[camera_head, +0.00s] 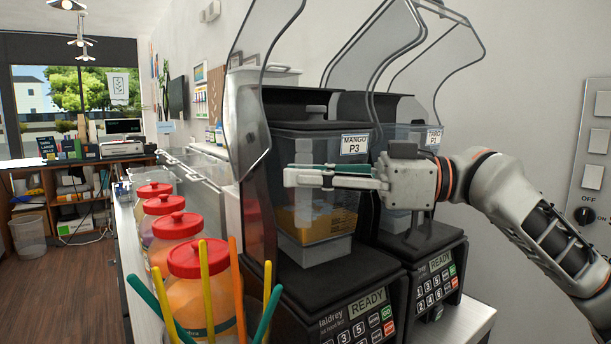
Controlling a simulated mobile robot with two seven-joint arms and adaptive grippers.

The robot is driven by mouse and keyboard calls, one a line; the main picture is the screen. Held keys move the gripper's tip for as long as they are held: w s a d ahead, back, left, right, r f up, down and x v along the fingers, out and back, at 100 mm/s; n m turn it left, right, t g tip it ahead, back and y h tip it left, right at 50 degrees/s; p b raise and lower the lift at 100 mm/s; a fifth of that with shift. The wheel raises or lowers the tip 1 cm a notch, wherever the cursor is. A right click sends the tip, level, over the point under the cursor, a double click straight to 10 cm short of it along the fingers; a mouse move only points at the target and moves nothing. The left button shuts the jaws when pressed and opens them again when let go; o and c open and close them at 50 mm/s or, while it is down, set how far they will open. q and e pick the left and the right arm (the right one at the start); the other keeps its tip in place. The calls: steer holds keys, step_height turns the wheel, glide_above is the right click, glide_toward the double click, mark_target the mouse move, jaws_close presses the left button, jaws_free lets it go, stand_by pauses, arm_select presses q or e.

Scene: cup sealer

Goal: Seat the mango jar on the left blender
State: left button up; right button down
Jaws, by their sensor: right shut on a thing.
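The mango jar (312,218) is a clear, squarish jar with yellow-orange contents and a "MANGO P3" label. It is upright inside the left blender (335,290), under the raised clear hood. Its grey foot is at the blender's black base; I cannot tell whether it is fully seated or slightly above. My right gripper (312,176) reaches in from the right and is shut on the mango jar at its upper part, with its fingers across the jar's near side. They hide some of the jar wall. My left gripper is not in view.
A second blender (430,270) with a "TARO P1" jar (396,222) stands close on the right, beside my right arm. Several red-lidded jars (200,258) line the counter at left. Colored straws (238,290) stand in the front. A wall switch panel (596,160) is at right.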

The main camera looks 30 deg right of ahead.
steer(key=shift+r, duration=0.1)
steer(key=c, duration=2)
jaws_free()
steer(key=shift+f, duration=0.3)
steer(key=shift+r+v, duration=0.1)
steer(key=shift+v, duration=2.9)
steer(key=shift+r+v, duration=0.15)
steer(key=shift+v, duration=2.85)
